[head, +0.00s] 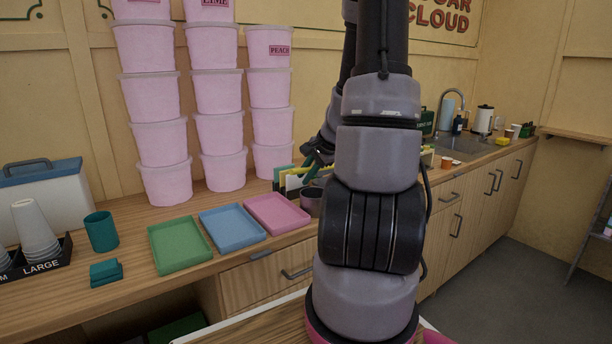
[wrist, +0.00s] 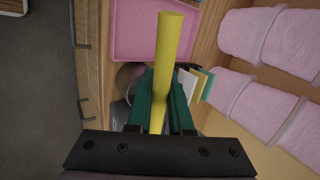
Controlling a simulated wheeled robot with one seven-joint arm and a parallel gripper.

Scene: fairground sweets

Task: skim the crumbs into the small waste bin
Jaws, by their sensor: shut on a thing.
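My gripper (wrist: 163,82) has dark green fingers shut on a yellow stick-like handle (wrist: 168,45) in the wrist view. The handle's far end reaches over the pink tray; what is on its other end is hidden. In the head view my gripper (head: 311,171) is partly behind my arm, over the back of the counter. A round grey-purple pot (head: 311,201) stands just below it, and shows partly behind the fingers in the wrist view (wrist: 127,77). A teal cup-shaped container (head: 101,231) stands at the left. I cannot tell which is the waste bin. No crumbs can be made out.
Green (head: 178,246), blue (head: 232,228) and pink (head: 277,214) trays lie in a row on the counter. Stacked pink tubs (head: 218,128) stand behind. Upright coloured cards (wrist: 197,82) are close beside my gripper. A sink (head: 458,147) is far right.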

